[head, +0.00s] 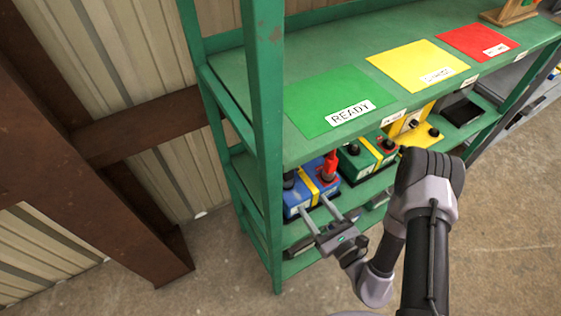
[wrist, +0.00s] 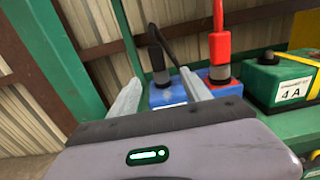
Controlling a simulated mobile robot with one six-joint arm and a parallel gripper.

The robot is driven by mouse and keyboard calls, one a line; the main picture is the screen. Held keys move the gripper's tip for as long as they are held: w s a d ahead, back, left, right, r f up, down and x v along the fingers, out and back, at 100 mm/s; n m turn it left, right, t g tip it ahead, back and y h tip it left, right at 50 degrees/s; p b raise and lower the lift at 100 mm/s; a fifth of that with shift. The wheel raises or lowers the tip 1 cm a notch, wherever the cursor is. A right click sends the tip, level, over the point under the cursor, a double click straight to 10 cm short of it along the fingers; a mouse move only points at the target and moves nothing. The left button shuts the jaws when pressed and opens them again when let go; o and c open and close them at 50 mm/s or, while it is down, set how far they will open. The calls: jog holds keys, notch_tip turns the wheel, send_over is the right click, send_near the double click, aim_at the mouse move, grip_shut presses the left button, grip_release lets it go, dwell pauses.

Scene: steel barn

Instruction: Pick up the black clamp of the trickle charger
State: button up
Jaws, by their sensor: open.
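The black clamp (wrist: 156,50) stands at the left post of a blue battery (wrist: 168,95) in the wrist view, with a black cable beside it. In the head view the dark clamp (head: 289,180) is small at the battery's (head: 297,199) left end. A red clamp (wrist: 219,42) is upright on the other post; it also shows in the head view (head: 329,168). My gripper (head: 313,203) is open in front of the battery. In the wrist view its fingertips (wrist: 160,78) lie either side of the black clamp's line, apparently short of it. Nothing is between them.
The battery is on a lower shelf of a green rack (head: 263,130), under the top board with its green READY mat (head: 336,100). A rack post is left of my gripper. A green battery (wrist: 292,82) marked 4 A stands to the right, with yellow ones (head: 418,128) beyond.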

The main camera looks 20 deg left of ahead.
jog(key=b, duration=0.1)
send_near(290, 175)
jog(key=x, duration=0.5)
jog(key=shift+w+a+f, duration=0.1)
jog(key=shift+w+f, duration=0.15)
jog(key=x, duration=0.2)
jog(key=b+x, duration=0.1)
jog(key=x, duration=0.3)
jog(key=shift+s+a+r, duration=0.1)
jog(key=shift+r, duration=0.2)
grip_shut()
